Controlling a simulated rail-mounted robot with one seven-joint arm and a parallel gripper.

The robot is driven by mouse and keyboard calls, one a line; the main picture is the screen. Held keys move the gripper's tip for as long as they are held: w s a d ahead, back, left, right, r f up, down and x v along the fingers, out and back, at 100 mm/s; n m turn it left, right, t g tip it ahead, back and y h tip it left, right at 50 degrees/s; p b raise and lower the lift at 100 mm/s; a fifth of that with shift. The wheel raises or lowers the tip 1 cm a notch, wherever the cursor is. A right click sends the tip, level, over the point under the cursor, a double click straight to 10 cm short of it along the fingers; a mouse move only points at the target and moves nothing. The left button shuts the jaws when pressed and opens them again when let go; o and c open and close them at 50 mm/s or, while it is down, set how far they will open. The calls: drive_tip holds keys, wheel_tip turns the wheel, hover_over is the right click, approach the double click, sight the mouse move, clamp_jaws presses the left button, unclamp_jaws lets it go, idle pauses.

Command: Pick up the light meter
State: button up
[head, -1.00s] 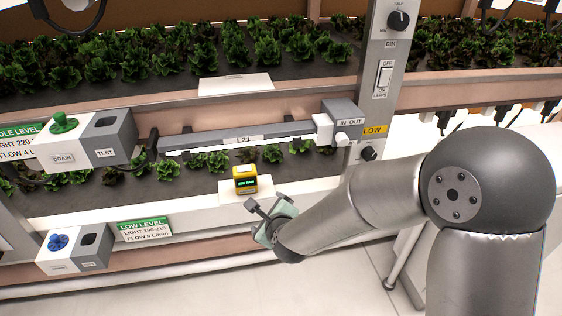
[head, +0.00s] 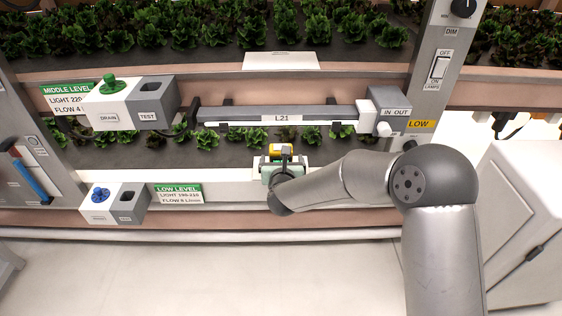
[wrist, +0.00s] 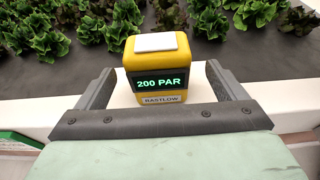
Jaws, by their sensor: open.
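The light meter (wrist: 160,66) is a small yellow box with a white patch on top. In the wrist view its dark display reads "200 PAR", with a "RASTLOW" label below. It stands upright on a white ledge in front of the low-level lettuce. In the head view the light meter (head: 281,149) is partly hidden behind my gripper (head: 279,160). In the wrist view my gripper (wrist: 158,88) is open, with one finger on each side of the meter's lower part. I cannot tell whether the fingers touch it.
A lamp bar labelled L21 (head: 282,116) runs just above and behind the meter. A low-level control box (head: 115,203) sits on the left. A grey post (head: 433,75) with switches stands on the right. The floor in front is clear.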

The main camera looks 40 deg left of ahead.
drive_tip(key=shift+r+b+x, duration=0.15)
drive_tip(key=shift+b+x, duration=0.3)
drive_tip(key=shift+x, duration=1.1)
drive_tip(key=shift+r+b+x, duration=0.2)
drive_tip(key=shift+b+x, duration=0.2)
drive_tip(key=shift+x, duration=1.15)
drive_tip(key=shift+a, duration=0.15)
drive_tip(key=c, duration=1.2)
drive_tip(key=shift+c, duration=0.4)
drive_tip(key=shift+r, duration=0.1)
